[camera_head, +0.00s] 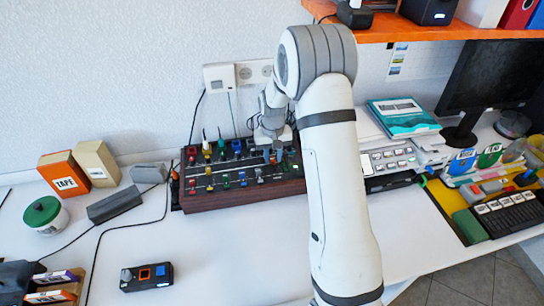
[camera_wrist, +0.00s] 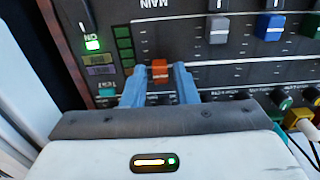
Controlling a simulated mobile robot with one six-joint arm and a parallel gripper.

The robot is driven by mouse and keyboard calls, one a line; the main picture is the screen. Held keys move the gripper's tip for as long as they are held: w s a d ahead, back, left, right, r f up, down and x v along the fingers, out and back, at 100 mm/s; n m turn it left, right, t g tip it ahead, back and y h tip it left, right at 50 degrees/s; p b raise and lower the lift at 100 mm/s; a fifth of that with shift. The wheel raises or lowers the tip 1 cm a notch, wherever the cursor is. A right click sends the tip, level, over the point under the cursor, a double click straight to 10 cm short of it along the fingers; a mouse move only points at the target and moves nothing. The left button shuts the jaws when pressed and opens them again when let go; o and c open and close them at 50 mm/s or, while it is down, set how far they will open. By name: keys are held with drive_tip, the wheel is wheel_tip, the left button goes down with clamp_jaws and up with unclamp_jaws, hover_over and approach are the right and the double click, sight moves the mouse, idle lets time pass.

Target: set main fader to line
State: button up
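The main fader (camera_wrist: 159,70) is an orange-red cap under the word MAIN on the dark mixer panel (camera_wrist: 225,77) in the wrist view. My gripper (camera_wrist: 160,72) has its two blue-grey fingers on either side of the cap, with what looks like a small gap at each side. Pale scale marks run beside the fader's track; I cannot tell which one is the target line. In the head view, the wooden-sided mixer (camera_head: 240,201) stands against the wall and my gripper (camera_head: 275,153) is over its right part. My arm and gripper hide the main fader there.
A grey fader (camera_wrist: 218,28) and a blue fader (camera_wrist: 270,26) sit right of the main one in the wrist view. Coloured knobs (camera_wrist: 279,98) and cables are near the lower right.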

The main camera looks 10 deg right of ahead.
sight(273, 159)
drive_tip(key=shift+o, duration=0.9)
wheel_tip(273, 159, up, 8)
drive_tip(key=shift+f, duration=0.1)
drive_tip(key=shift+s+f, duration=0.1)
